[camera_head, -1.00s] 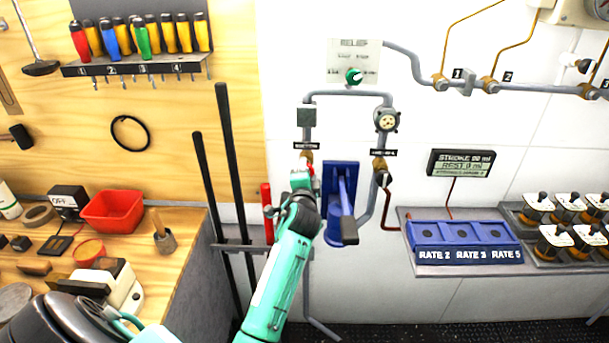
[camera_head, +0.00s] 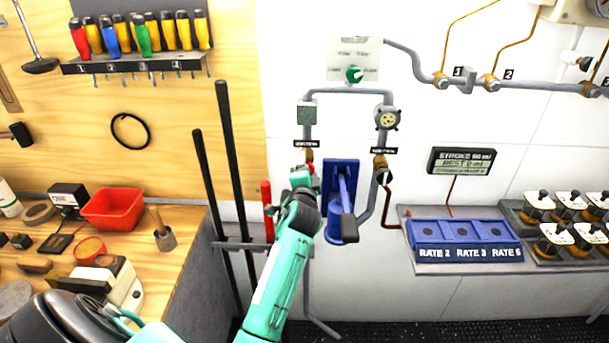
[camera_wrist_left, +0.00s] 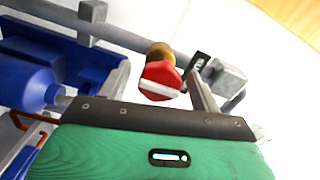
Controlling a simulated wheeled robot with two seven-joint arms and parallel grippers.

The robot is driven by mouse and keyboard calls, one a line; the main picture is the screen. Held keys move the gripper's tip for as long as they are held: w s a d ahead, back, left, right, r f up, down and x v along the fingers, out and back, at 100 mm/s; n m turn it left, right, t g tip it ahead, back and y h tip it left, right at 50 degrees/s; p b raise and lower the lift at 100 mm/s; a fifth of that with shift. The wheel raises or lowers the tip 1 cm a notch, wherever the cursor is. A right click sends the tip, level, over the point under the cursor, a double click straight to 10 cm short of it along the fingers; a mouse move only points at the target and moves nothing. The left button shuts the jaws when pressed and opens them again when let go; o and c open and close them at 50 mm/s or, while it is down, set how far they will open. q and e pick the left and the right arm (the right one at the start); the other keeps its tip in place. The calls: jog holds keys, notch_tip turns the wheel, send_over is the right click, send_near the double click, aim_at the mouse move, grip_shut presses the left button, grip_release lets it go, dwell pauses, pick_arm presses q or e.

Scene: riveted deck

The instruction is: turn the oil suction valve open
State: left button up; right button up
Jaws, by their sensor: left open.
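A red valve knob (camera_wrist_left: 161,81) with a white stripe sits on a brass fitting (camera_wrist_left: 159,53) in the left wrist view. In the head view the red knob (camera_head: 310,168) is mostly hidden by my left gripper (camera_head: 303,172), under the left branch of the pipe loop. My left gripper (camera_wrist_left: 157,82) is open, with one finger on each side of the red knob. I cannot tell whether the fingers touch it. The small label plates are too blurred to read. My right gripper is not in view.
A blue hand pump (camera_head: 340,205) with a lever stands close right of my left gripper. A red-topped rod (camera_head: 267,208) and black bars (camera_head: 232,150) stand to its left. A blue rate box (camera_head: 465,233) sits on a shelf at right.

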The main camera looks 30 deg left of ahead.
pick_arm(q)
jog(key=b+v, duration=0.3)
jog(key=v, duration=1)
jog(key=shift+s, duration=0.4)
jog(key=shift+d+f, duration=0.1)
jog(key=shift+d, duration=0.1)
